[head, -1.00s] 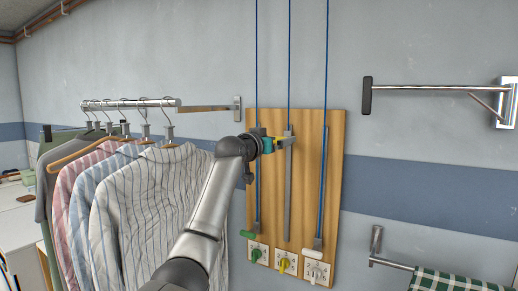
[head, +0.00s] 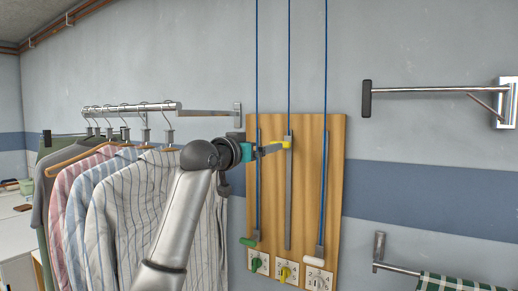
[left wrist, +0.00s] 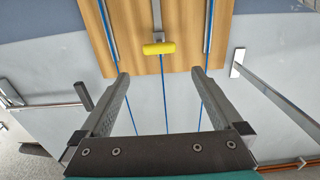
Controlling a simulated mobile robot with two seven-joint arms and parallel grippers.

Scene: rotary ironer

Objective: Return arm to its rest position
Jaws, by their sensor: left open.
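My left gripper (head: 270,150) is open in front of the upper part of the wooden board. The yellow handle (head: 287,145) sits near the top of the middle slot, on the middle blue cord. In the left wrist view, the handle (left wrist: 158,48) is beyond the two open fingers (left wrist: 160,72), lined up with the gap between them and apart from them. Nothing is between the fingers. The green handle (head: 249,242) and the white handle (head: 314,261) are low on the board. My right gripper is not in view.
Shirts (head: 130,215) hang on a metal rail (head: 130,107) left of my arm. Wall brackets (head: 430,89) stick out on the right, the lower one holding a green checked cloth (head: 450,282). Numbered dials (head: 286,273) line the board's (head: 334,200) lower edge. Blue cords (head: 289,60) run upward.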

